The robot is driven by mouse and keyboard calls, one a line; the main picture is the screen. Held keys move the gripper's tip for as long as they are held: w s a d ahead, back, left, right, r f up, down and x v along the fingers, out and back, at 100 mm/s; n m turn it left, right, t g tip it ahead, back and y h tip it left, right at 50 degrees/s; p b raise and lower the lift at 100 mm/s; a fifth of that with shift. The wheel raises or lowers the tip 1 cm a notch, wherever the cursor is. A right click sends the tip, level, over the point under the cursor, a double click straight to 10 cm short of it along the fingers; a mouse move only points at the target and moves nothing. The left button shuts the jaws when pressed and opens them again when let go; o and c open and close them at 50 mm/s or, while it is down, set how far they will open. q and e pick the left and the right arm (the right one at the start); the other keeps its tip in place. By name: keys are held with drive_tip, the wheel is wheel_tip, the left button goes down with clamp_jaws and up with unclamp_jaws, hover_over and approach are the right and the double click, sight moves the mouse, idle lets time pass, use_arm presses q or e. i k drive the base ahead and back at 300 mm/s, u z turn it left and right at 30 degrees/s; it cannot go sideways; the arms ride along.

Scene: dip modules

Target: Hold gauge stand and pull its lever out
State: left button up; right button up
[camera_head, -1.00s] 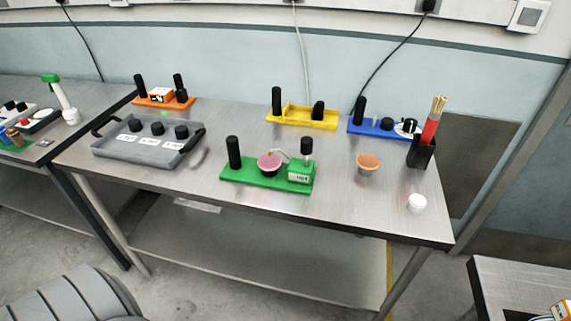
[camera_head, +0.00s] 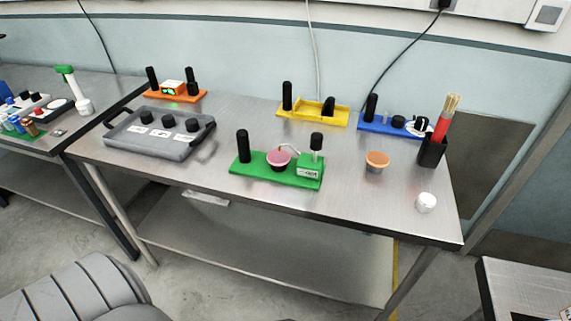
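Several small stands, each with an upright black handle, are on the steel table. The blue stand (camera_head: 385,124) at the back right carries a black knob and a small round white-and-black part, perhaps a gauge dial. I cannot tell for certain which is the gauge stand, and no lever is clear at this size. Neither of my grippers is in view.
A grey tray (camera_head: 146,150) is at left. An orange cup (camera_head: 376,162), white jar (camera_head: 426,202) and black holder (camera_head: 431,152) are at right. Table front right (camera_head: 370,208) is clear.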

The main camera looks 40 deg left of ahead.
sight(316, 138)
drive_tip(key=u, duration=0.45)
drive_tip(key=k, duration=0.6)
drive_tip(key=u, duration=1.25)
drive_tip(key=i, duration=1.15)
drive_tip(key=z, duration=0.8)
drive_tip(key=i, duration=0.3)
drive_tip(key=z, duration=0.1)
drive_tip(key=k, duration=0.2)
drive_tip(key=u, duration=0.05)
